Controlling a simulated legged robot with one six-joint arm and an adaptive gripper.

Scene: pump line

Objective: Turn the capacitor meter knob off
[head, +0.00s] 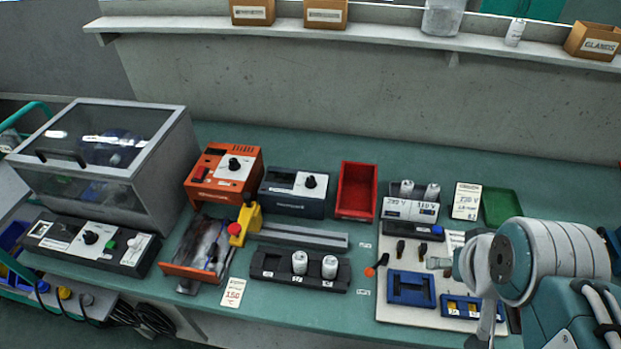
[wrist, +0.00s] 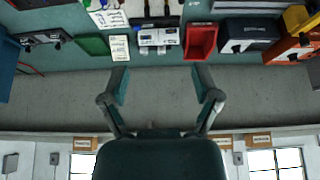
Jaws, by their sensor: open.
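A dark box with a pale front panel (head: 282,184) and a black knob (head: 311,182) stands at the back middle of the bench in the head view. It may be the capacitor meter; its label is too small to read. In the wrist view, which is upside down, the dark box (wrist: 248,30) is at the top right. The knob's setting cannot be made out. My gripper (wrist: 162,78) is open and empty, away from the box, with the wall behind its fingers. In the head view my arm is at the right and the fingers are not clearly visible.
An orange box (head: 213,190) with a knob stands left of the dark box, a red bin (head: 344,208) to its right. A grey rail (head: 300,236) and a black holder with two white cylinders (head: 270,268) lie in front. A shelf (head: 380,37) runs above.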

